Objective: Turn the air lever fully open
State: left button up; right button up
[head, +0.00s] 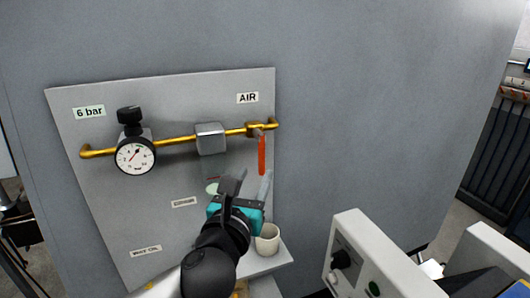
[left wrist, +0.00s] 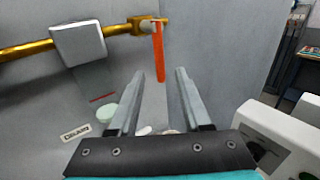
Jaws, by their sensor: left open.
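The air lever (head: 262,156) is an orange-red handle hanging straight down from a brass valve (head: 256,130) on the pipe, under the AIR label (head: 247,98). In the left wrist view the lever (left wrist: 159,52) hangs above and between the fingers, its lower end near the level of the fingertips. My left gripper (head: 250,181) is open and empty, below the lever in the head view. Its two fingers (left wrist: 160,76) point toward the lever. Whether they touch it cannot be told. My right gripper is not in view.
A brass pipe (head: 180,139) carries a gauge (head: 136,156) and a grey box (head: 210,138) on a grey panel (head: 84,160). A white cup (head: 267,240) stands on a shelf below. A white machine (head: 366,262) stands at right. Bare wall lies right of the panel.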

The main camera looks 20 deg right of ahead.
aim_at(259, 151)
pick_arm(q)
jog(key=p+x, duration=0.1)
jog(key=x, duration=0.8)
jog(key=shift+w, duration=0.35)
jog(key=shift+d, duration=0.15)
grip_shut()
dwell(1.1)
